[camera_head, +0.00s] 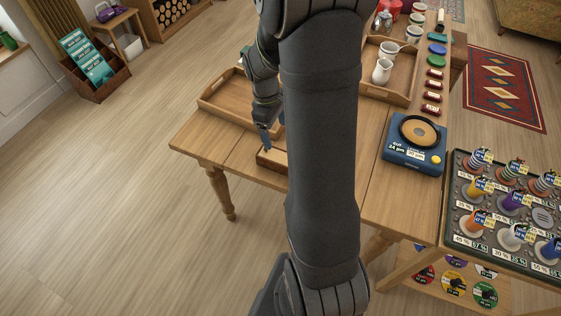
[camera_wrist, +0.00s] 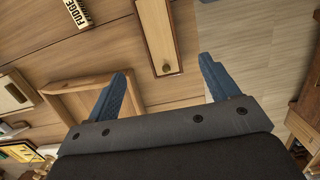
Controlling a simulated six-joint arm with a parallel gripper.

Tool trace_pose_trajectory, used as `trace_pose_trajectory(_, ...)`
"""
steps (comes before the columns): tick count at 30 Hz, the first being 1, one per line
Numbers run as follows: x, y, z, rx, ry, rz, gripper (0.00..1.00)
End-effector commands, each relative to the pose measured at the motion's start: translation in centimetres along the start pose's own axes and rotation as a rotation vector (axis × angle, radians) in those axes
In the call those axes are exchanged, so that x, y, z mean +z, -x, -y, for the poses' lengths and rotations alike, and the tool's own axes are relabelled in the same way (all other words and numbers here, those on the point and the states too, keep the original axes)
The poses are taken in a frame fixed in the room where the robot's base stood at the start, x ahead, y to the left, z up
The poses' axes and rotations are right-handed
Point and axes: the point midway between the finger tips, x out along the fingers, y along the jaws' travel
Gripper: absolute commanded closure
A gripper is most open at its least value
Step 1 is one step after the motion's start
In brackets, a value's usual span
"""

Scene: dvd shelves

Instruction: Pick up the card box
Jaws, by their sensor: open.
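A long wooden box (camera_wrist: 159,32) with a small round knob near its end lies on the table in the wrist view; I take it for the card box. In the head view the box (camera_head: 271,159) lies near the table's front left edge, partly hidden behind my arm. My gripper (camera_wrist: 167,78) is open in the wrist view, with one blue finger to each side of the box's line and nothing between them. In the head view my gripper (camera_head: 265,141) is just above the box; whether it touches cannot be told.
An empty wooden tray (camera_head: 232,97) stands on the table behind the box. A blue scale (camera_head: 414,143), a tray with white jugs (camera_head: 382,71) and several small red tins (camera_head: 433,86) are to the right. A label reading "FUDGE" (camera_wrist: 78,13) shows in the wrist view.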

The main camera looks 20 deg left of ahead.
Motion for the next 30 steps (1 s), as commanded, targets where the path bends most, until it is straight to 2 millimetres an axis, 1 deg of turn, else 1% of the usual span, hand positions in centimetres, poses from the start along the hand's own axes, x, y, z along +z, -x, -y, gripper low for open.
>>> trace_pose_trajectory(1, 0.1, -1.3, 0.1, -0.005, 0.0, 0.004, 0.2)
trace_pose_trajectory(3, 0.1, -2.9, 0.1, -0.005, -0.001, 0.005, 0.2)
trace_pose_trajectory(9, 0.1, -6.5, 0.1, -0.003, -0.003, 0.003, 0.2)
trace_pose_trajectory(12, 0.1, -7.6, 0.0, -0.003, -0.003, 0.002, 0.2)
trace_pose_trajectory(19, 0.0, -8.9, 0.0, -0.002, -0.003, 0.002, 0.2)
trace_pose_trajectory(25, -0.2, -11.7, 0.0, -0.003, -0.003, 0.003, 0.2)
trace_pose_trajectory(30, -0.2, -13.2, 0.0, -0.002, -0.003, 0.001, 0.2)
